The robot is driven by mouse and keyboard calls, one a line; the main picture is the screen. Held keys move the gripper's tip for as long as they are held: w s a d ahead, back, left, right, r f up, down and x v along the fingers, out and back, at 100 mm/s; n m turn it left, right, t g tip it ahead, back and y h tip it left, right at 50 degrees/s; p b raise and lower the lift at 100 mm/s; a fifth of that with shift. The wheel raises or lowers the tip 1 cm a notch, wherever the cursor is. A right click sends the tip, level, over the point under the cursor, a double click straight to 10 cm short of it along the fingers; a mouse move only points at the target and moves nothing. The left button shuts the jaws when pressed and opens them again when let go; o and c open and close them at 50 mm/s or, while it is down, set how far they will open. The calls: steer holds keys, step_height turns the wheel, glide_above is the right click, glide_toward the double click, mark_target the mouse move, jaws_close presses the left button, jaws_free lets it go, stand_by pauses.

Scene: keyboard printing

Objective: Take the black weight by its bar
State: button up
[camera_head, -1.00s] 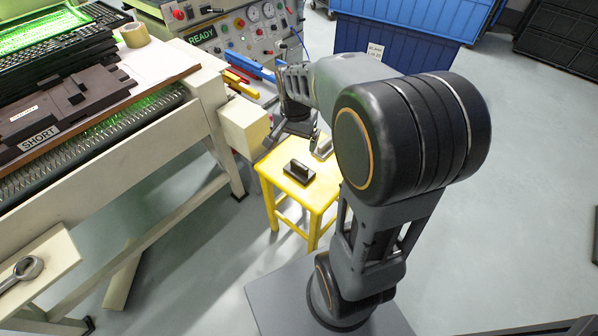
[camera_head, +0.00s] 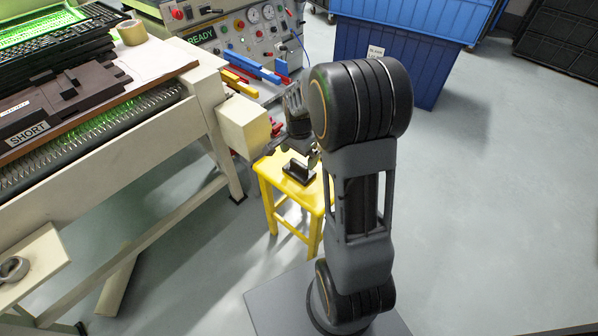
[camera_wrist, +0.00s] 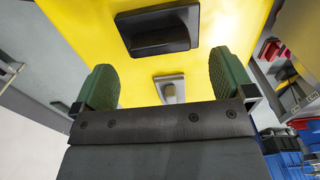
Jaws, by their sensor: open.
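The black weight (camera_head: 298,173) sits on the yellow stool (camera_head: 268,172), with its raised bar upward. In the wrist view the weight (camera_wrist: 160,30) lies at the top of the picture, beyond my fingertips, its bar running roughly sideways. My gripper (camera_wrist: 165,78) is open, its two green-padded fingers wide apart with nothing held between them. In the head view my gripper (camera_head: 306,156) is just above and beside the weight, partly hidden by my own arm. I cannot tell the exact height gap.
A small grey metal piece with a pale knob (camera_wrist: 170,88) shows against the yellow between my fingers. A cream box (camera_head: 244,126) on the bench stands close left of the stool. Blue crates (camera_head: 385,65) stand behind. The floor to the right is clear.

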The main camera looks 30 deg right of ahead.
mark_target(299, 163)
step_height(299, 163, down, 5)
steer(key=shift+f+b, duration=0.1)
steer(key=shift+b, duration=1)
steer(key=c, duration=1.2)
